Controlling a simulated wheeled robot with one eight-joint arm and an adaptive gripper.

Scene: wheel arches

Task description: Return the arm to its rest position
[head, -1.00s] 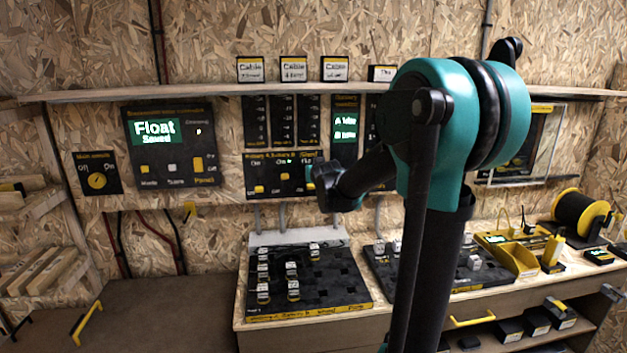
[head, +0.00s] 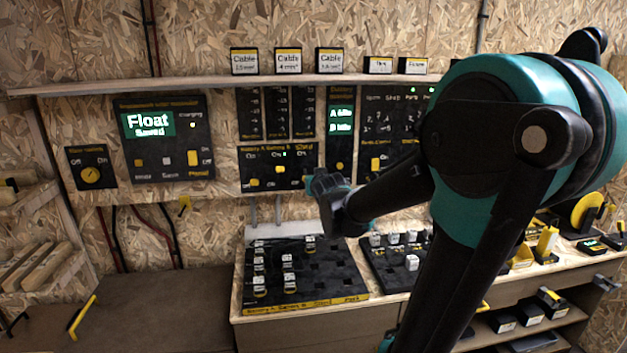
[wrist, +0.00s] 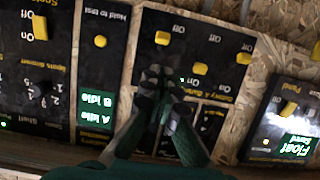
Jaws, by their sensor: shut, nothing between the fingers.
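My teal and black arm fills the right side of the head view, its elbow high and its forearm reaching left toward the wall panels. My gripper (wrist: 158,78) is in the lower middle of the wrist view, its two fingers together and nothing between them. The head view shows only the wrist end, in front of the battery switch panel (head: 277,168); the fingertips are hard to make out there. The wrist view shows that switch panel (wrist: 222,50) upside down behind the fingers. I cannot tell the exact gap between fingers and panel.
A Float panel (head: 163,150) is left of the switches. A shelf (head: 190,86) with small labelled boxes runs above. Below stands a workbench with a black peg board (head: 330,285) carrying several small blocks. Yellow-handled items (head: 590,212) sit at the bench's right. Open space lies in front.

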